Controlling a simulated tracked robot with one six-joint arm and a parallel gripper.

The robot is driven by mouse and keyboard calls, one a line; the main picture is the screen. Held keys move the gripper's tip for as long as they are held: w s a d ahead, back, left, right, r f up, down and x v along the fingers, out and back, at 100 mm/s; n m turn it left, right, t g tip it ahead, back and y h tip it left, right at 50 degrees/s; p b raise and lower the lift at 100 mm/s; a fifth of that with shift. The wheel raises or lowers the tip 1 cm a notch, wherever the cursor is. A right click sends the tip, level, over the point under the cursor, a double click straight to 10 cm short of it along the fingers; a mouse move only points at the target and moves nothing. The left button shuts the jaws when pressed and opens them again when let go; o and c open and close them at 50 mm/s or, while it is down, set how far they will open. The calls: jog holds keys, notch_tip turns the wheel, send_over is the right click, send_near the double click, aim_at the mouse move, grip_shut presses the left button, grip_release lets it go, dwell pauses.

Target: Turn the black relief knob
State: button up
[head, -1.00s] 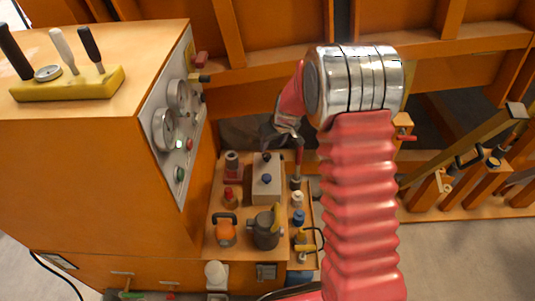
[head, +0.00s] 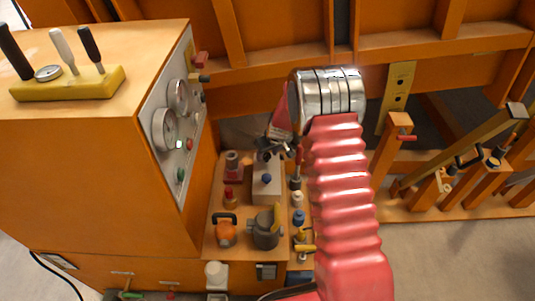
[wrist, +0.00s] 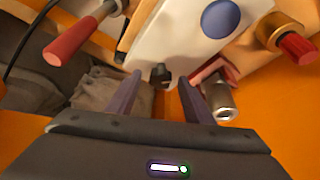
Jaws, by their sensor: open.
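The black relief knob (wrist: 160,74) is a small dark knob on the end of a pale grey valve block (wrist: 175,35), which also carries a round blue knob (wrist: 220,18). In the wrist view the black knob shows between my two open fingertips, with a gap on each side; I cannot tell how deep it sits between them. In the head view my gripper (head: 274,150) hangs over the far end of the block (head: 267,191) and mostly hides the black knob. The blue knob (head: 267,178) is nearer the camera. My gripper (wrist: 160,77) holds nothing.
A red-handled lever (head: 298,156) stands close right of the block. A silver-topped red fitting (head: 232,164) and a red knob (head: 229,194) are at its left. An orange shackle-like part (head: 226,232) and a grey pot-like part (head: 265,232) stand in front. The gauge cabinet (head: 177,115) rises at left.

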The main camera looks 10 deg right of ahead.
jog(key=shift+c, duration=0.6)
jog(key=c, duration=0.9)
jog(key=shift+s+a+m+h, duration=0.1)
jog(key=shift+m+h, duration=0.4)
jog(key=shift+m, duration=0.85)
jog(key=shift+a+m+h, duration=0.1)
jog(key=shift+m+h, duration=0.4)
jog(key=shift+m, duration=0.85)
jog(key=o, duration=1)
jog(key=shift+r, duration=0.15)
jog(key=v, duration=1.3)
jog(key=shift+s+a+r, duration=0.1)
jog(key=shift+s+r, duration=0.05)
jog(key=shift+s, duration=0.05)
